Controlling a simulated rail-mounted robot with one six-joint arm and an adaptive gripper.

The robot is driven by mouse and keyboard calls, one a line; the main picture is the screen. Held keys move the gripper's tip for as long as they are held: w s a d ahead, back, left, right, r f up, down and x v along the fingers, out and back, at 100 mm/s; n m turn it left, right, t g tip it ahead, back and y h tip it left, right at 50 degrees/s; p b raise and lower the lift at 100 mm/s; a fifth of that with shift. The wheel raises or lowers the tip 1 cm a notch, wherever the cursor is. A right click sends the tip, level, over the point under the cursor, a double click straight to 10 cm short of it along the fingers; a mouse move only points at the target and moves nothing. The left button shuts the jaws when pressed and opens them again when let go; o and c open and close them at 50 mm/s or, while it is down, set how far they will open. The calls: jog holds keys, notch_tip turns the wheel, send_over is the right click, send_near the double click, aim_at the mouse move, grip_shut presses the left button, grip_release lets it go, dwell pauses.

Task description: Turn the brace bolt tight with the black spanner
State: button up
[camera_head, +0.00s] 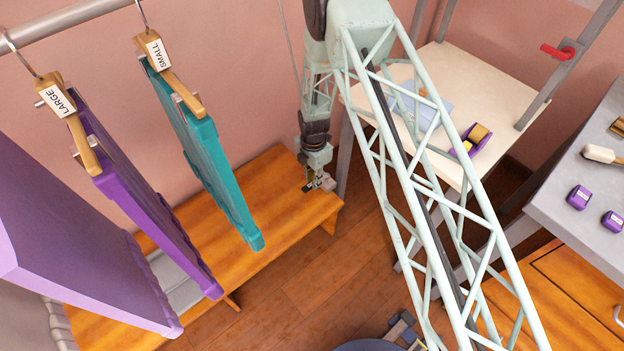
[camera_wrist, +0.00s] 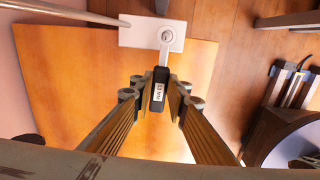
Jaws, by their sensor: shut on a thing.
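In the wrist view my gripper (camera_wrist: 159,92) is shut on the black spanner (camera_wrist: 161,76), which bears a small white label. The spanner's pale metal head (camera_wrist: 164,54) reaches away from the fingers to the brace bolt (camera_wrist: 168,36). The head appears to be around the bolt; I cannot tell how fully it is seated. The bolt is on a white plate (camera_wrist: 134,38) at the edge of an orange wooden bench. In the head view my gripper (camera_head: 318,184) is small, low at the right end of the bench (camera_head: 272,196); the spanner is hard to make out there.
A pale rod (camera_wrist: 60,12) runs to the plate from the left. Purple and teal boards (camera_head: 208,150) hang from a rail (camera_head: 72,18) left of my arm. A cream table (camera_head: 480,72) stands behind, and a grey worktop (camera_head: 570,195) is at right. Floor shows beside the bench.

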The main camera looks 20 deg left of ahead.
jog(key=shift+s+d+f+n+b, duration=0.15)
jog(key=shift+d+n, duration=0.35)
jog(key=shift+n, duration=0.35)
jog(key=shift+s+d+f+n+b, duration=0.1)
jog(key=shift+s+d+n+b, duration=0.1)
jog(key=shift+d+n, duration=0.45)
jog(key=shift+s+d+f+n+b, duration=0.15)
jog(key=shift+d+n, duration=0.15)
jog(key=shift+n, duration=0.7)
jog(key=shift+f+b, duration=0.65)
jog(key=shift+b, duration=0.2)
dwell(1.6)
jog(key=shift+f, duration=0.6)
dwell(0.7)
jog(key=shift+w, duration=0.1)
dwell(0.4)
